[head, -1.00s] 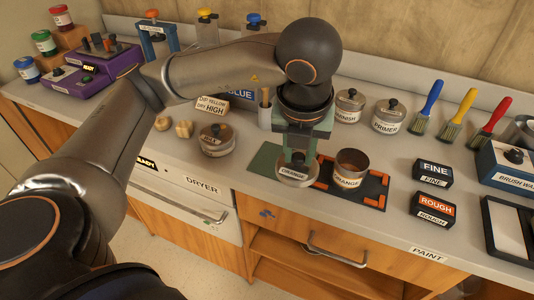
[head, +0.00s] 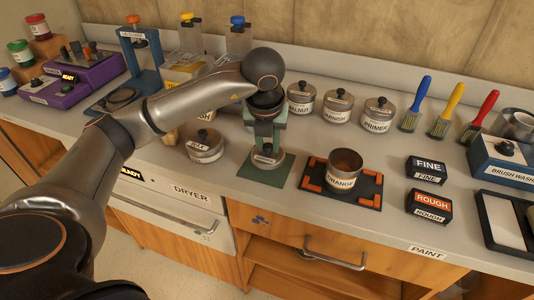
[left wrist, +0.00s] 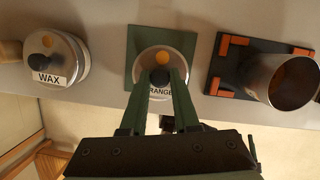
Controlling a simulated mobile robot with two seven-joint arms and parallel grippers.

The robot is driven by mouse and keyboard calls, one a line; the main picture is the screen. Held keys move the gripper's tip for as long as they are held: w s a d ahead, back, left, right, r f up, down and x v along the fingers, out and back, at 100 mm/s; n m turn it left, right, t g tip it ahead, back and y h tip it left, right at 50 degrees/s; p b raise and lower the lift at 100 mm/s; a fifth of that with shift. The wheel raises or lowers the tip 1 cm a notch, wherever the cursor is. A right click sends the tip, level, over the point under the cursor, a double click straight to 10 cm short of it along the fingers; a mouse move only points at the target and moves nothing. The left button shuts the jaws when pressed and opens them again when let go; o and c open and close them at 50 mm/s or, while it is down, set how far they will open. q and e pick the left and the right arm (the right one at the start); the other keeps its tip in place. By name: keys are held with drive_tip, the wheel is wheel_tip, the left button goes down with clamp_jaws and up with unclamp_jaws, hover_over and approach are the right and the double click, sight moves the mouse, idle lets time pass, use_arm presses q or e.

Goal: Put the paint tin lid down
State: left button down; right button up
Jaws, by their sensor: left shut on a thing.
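The paint tin lid (head: 267,158) is a round metal disc with a dark knob and an ORANGE label. My left gripper (head: 266,149) is shut on its knob, pointing down. The lid is level over the green mat (head: 250,172); whether it touches the mat I cannot tell. The open ORANGE tin (head: 343,170) stands on a black tray with orange corners (head: 371,190), to the right. My right gripper is not in view.
A lidded WAX tin (head: 205,146) stands left of the mat. WALNUT, VARNISH and PRIMER (head: 376,116) tins stand behind. FINE (head: 427,170) and ROUGH (head: 428,207) blocks are to the right. The counter's front edge runs close before the mat.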

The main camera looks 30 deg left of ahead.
sight(267, 154)
use_arm(q)
drive_tip(key=shift+w+a+f, duration=0.15)
drive_tip(key=shift+w+f, duration=0.05)
drive_tip(key=shift+f, duration=0.05)
drive_tip(key=x, duration=0.4)
drive_tip(key=shift+s, duration=0.25)
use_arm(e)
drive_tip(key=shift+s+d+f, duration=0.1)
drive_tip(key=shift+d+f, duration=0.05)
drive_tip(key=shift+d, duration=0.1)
use_arm(q)
drive_tip(key=shift+f, duration=0.15)
drive_tip(key=c, duration=1.1)
unclamp_jaws()
drive_tip(key=o, duration=0.4)
drive_tip(key=shift+o, duration=0.2)
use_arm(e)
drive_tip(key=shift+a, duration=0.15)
